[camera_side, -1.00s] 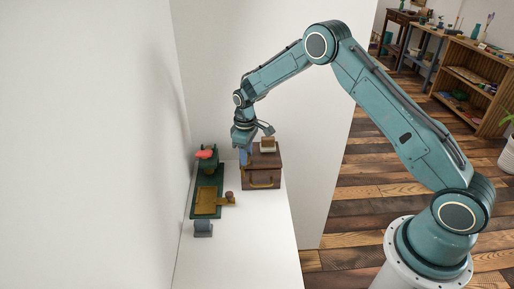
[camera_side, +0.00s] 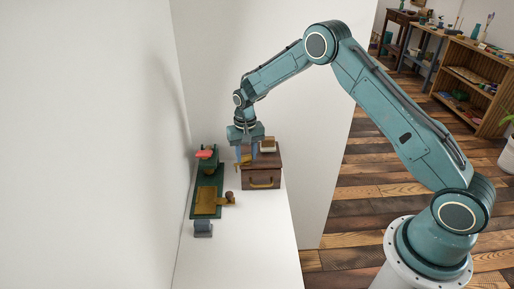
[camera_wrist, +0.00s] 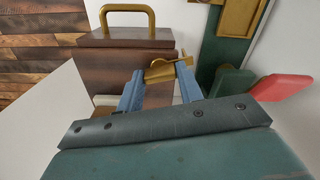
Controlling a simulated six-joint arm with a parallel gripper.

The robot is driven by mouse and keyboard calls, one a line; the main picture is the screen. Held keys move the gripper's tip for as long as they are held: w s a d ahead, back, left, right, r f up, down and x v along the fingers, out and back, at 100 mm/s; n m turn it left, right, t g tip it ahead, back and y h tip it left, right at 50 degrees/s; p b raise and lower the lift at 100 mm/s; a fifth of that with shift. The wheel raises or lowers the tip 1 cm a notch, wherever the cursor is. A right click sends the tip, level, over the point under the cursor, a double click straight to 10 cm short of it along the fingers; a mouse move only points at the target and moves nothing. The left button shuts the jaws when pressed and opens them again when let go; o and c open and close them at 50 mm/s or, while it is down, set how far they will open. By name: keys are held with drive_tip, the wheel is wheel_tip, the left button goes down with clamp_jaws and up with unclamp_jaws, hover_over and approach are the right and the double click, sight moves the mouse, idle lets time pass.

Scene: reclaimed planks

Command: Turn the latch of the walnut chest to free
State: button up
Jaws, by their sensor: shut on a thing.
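The walnut chest (camera_side: 262,167) is a dark brown box on the white bench, with a brass handle on its front; in the wrist view its side (camera_wrist: 125,62) and the handle (camera_wrist: 128,10) show. A brass latch (camera_wrist: 166,70) is at the chest's side. My gripper (camera_wrist: 160,75) has its two blue fingers on either side of this latch and is shut on it. In the side view my gripper (camera_side: 246,153) is at the chest's left edge, and some brass (camera_side: 243,164) shows between its fingers. How the latch joins the chest is not clear.
A red handle (camera_wrist: 284,88) is close to my gripper's right.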

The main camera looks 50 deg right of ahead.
drive_tip(key=shift+m, duration=1.5)
drive_tip(key=o, duration=1)
drive_tip(key=shift+r, duration=6.95)
